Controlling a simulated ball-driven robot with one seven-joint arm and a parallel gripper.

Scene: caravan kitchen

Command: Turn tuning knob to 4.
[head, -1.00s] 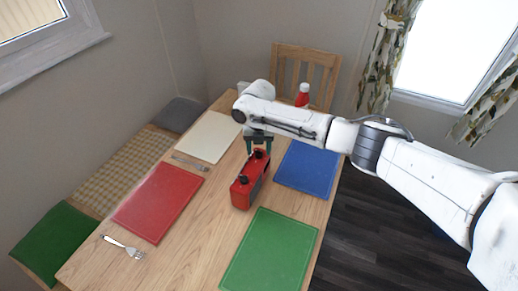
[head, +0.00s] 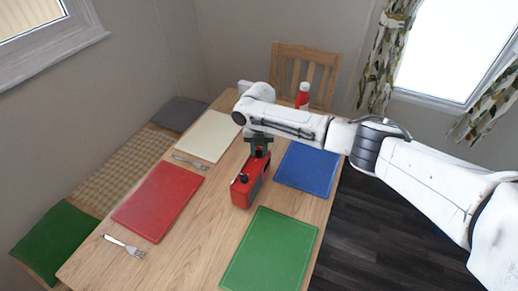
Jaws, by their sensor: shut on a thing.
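A red radio (head: 247,188) stands on the wooden table, between the coloured mats. Two dark knobs stick up from its top: the nearer knob (head: 243,178) is free, and the farther one is mostly hidden by my gripper. My gripper (head: 259,153) points down over the far end of the radio, with its fingers shut on the farther knob. The scale markings and the knob's pointer are too small to read, so I cannot tell the setting or which knob is for tuning.
On the table (head: 220,217) lie a red mat (head: 158,201), a green mat (head: 270,250), a blue mat (head: 306,169) and a cream mat (head: 209,136). Forks (head: 123,246) lie at the left. A red bottle (head: 302,98) stands at the far end, near a chair (head: 300,62).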

